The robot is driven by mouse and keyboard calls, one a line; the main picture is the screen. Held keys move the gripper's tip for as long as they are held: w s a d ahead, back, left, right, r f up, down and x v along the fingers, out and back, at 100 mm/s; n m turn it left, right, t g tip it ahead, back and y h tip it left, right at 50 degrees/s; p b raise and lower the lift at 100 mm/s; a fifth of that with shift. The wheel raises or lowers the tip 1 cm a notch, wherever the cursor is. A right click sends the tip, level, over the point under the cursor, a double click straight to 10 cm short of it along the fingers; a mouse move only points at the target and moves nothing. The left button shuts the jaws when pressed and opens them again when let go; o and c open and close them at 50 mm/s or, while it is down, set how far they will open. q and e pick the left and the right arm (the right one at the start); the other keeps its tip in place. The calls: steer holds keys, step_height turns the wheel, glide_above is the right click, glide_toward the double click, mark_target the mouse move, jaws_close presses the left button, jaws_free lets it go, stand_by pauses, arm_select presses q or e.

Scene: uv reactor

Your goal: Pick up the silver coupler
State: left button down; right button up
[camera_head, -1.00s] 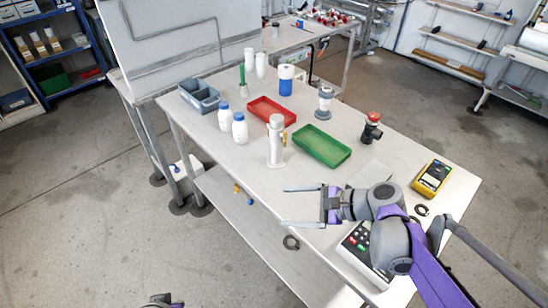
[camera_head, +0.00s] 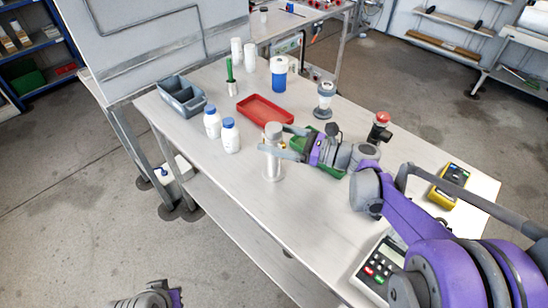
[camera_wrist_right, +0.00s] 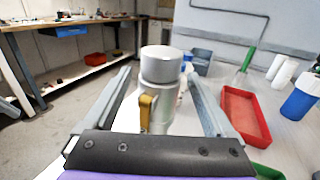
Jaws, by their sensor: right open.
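The silver coupler, an upright silver cylinder (camera_head: 272,163) with a rounded cap, stands on the white table near its front edge. In the right wrist view the silver coupler (camera_wrist_right: 161,66) is straight ahead, with a small yellow lever on its near side. My right gripper (camera_head: 274,139) is open, its fingers reaching along both sides of the coupler's upper part. In the wrist view my right gripper's (camera_wrist_right: 158,84) fingers flank the coupler; contact is not clear. Part of my left arm (camera_head: 150,297) shows at the bottom left, and its jaws cannot be made out.
A green tray (camera_head: 303,166) lies partly behind my right gripper. A red tray (camera_head: 264,108), two white bottles with blue caps (camera_head: 212,124) (camera_head: 230,138) and a grey bin (camera_head: 181,95) stand behind the coupler. A yellow meter (camera_head: 449,186) lies to the right.

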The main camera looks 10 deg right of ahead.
steer(key=x, duration=0.3)
steer(key=shift+w+a, duration=0.1)
steer(key=shift+a, duration=0.1)
steer(key=shift+c, duration=0.2)
jaws_close()
